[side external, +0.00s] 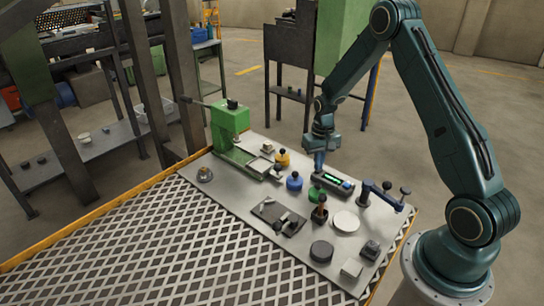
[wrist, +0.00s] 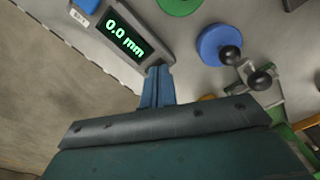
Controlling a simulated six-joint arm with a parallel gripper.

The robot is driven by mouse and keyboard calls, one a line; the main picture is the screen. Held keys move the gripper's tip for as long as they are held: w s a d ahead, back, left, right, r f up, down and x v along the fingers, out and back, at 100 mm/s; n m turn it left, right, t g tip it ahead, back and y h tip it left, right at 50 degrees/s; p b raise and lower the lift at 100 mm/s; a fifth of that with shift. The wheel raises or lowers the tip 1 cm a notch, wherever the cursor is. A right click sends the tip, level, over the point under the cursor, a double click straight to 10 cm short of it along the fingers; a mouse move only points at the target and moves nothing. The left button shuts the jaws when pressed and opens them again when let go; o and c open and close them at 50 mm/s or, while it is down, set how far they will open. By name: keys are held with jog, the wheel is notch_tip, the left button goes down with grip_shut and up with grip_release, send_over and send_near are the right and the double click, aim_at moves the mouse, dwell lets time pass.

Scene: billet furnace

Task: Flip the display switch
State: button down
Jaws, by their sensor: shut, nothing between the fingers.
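The display (side external: 332,180) is a small grey box with a lit green readout, on the metal table top. In the wrist view the display (wrist: 124,36) reads "0.0 mm". My gripper (side external: 318,170) points down at the left end of the display box. Its blue fingers (wrist: 158,72) are shut together with nothing between them. In the wrist view the fingertips are at the lower right corner of the display housing; I cannot tell whether they touch it. No switch can be made out; that end of the box is partly hidden by the fingers.
A blue round base with a black ball knob (wrist: 215,42) stands close to the fingers. A green round piece (side external: 316,194) is in front of the display, and a blue lever clamp (side external: 383,196) to its right. A green press (side external: 230,124) stands at the back left.

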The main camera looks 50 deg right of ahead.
jog(key=shift+f, duration=0.5)
dwell(0.5)
jog(key=shift+r, duration=0.1)
jog(key=shift+r, duration=3.4)
jog(key=shift+r, duration=0.1)
